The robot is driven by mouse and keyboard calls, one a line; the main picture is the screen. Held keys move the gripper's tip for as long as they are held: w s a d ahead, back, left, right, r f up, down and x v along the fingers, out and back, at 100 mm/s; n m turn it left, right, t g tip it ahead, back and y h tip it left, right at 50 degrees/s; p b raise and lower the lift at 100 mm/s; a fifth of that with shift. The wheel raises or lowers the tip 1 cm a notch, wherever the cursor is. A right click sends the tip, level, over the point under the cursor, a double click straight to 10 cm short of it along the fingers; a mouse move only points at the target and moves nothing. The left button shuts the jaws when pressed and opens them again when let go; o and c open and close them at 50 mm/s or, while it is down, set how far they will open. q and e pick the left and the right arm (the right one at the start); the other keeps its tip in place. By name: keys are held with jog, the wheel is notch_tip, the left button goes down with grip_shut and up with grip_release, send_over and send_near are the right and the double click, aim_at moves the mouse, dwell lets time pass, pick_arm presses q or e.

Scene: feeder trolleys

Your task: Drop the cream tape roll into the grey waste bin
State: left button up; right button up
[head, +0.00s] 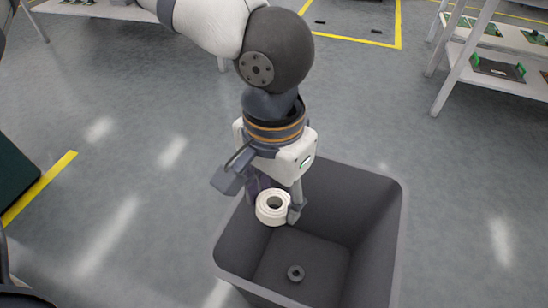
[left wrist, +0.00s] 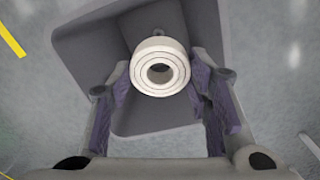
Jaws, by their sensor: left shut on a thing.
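The cream tape roll (head: 273,207) is held by my left gripper (head: 275,203), over the far left part of the grey waste bin (head: 385,230). In the left wrist view the cream tape roll (left wrist: 160,67) sits between the two purple-padded fingers of my left gripper (left wrist: 160,78), with the grey waste bin (left wrist: 85,50) behind it. The roll's ring face and centre hole show. The head view does not show clearly how far the roll is above the bin's floor. My right gripper is in neither view.
A small dark ring (head: 295,273) lies on the bin's floor. A white shelf trolley (head: 480,55) with green-edged boards stands at the back right. Another pale shelf (head: 100,10) is at the back left. The grey floor around the bin is clear.

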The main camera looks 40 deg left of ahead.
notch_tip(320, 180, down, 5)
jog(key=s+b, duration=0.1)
jog(key=b, duration=0.3)
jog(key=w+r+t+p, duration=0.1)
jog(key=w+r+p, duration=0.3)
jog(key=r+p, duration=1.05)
pick_arm(q)
jog(key=w+d+f+m+b, duration=0.1)
jog(key=w+f+m+b, duration=0.1)
jog(key=w+f+m, duration=0.2)
jog(key=w+d+f+m+h+b, duration=0.1)
jog(key=w+d+f+m+b, duration=0.1)
jog(key=w+f+m, duration=0.2)
notch_tip(320, 180, down, 8)
jog(key=m, duration=0.3)
jog(key=shift+w+f+m+t, duration=0.15)
jog(key=shift+w+m+t, duration=0.15)
jog(key=shift+w+m, duration=0.1)
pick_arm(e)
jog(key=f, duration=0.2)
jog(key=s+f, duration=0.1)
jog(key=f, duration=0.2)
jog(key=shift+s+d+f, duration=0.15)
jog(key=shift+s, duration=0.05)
pick_arm(q)
jog(key=shift+d, duration=0.1)
jog(key=o, duration=1)
